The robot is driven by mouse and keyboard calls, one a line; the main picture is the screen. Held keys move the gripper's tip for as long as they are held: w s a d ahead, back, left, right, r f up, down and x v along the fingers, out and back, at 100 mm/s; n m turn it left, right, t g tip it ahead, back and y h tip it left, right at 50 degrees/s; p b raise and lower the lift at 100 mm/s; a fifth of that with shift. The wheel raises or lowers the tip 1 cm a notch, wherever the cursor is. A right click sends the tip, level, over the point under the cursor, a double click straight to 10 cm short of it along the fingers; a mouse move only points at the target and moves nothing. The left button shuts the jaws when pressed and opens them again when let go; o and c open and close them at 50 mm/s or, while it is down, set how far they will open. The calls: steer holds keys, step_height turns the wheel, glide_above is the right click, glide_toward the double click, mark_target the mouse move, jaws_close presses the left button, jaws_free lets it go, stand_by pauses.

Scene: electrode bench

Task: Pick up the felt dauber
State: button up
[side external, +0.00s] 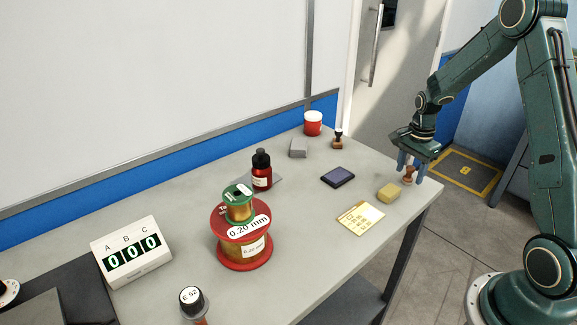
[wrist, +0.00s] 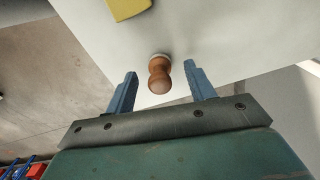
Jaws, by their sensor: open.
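The felt dauber (wrist: 159,74) has a turned wooden handle and a pale pad at its base. In the wrist view it stands on the bench between and slightly beyond my two blue fingers, with a gap on each side. In the side view the dauber (side external: 408,176) stands near the bench's right edge, partly hidden by my fingers. My gripper (side external: 411,169) is open above and around it, pointing down. The wrist view shows my gripper (wrist: 160,72) empty, with the fingers apart.
A yellow sponge-like block (side external: 389,193) lies close beside the dauber. A dark ink pad (side external: 338,177), a yellow card (side external: 361,217) and a dark-handled stamp (side external: 338,139) are farther left. Wire spools (side external: 243,250) and a red bottle (side external: 262,172) stand mid-bench. The bench edge is close by.

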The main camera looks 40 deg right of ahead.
mark_target(411, 167)
steer(key=shift+f, duration=0.75)
steer(key=c, duration=1)
steer(key=shift+r, duration=0.15)
steer(key=shift+c, duration=0.2)
step_height(411, 167, up, 20)
